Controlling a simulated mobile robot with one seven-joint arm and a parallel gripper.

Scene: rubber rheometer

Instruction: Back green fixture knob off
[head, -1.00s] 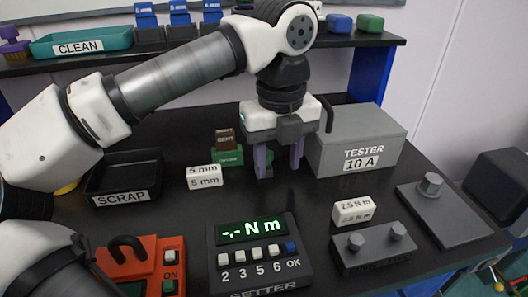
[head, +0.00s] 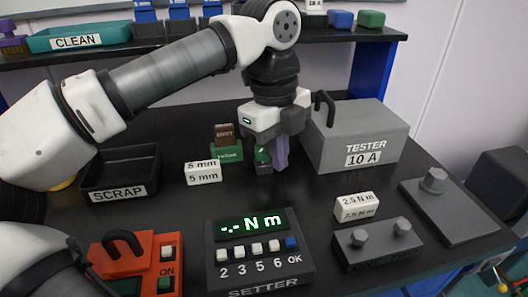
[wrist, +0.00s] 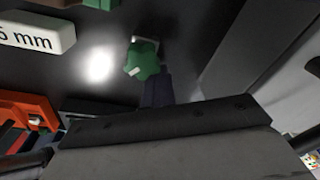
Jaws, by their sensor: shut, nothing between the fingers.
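The green fixture (head: 229,154) stands at the back middle of the dark bench with a brown block (head: 224,132) marked BENT on it. The green lobed knob (head: 263,157) is at its right; it also shows in the wrist view (wrist: 143,60), with a pale mark on it. My gripper (head: 281,160) points down at the knob, its purple fingers lined up behind one another in the head view. The fingers are shut with nothing between them, close beside the knob; I cannot tell whether they touch it.
The grey tester (head: 330,150) stands close on the right of my gripper. A white 5 mm block (head: 203,174) and the black scrap tray (head: 100,185) are to the left. The setter (head: 225,258) is in front, showing dashes. Bench between setter and knob is clear.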

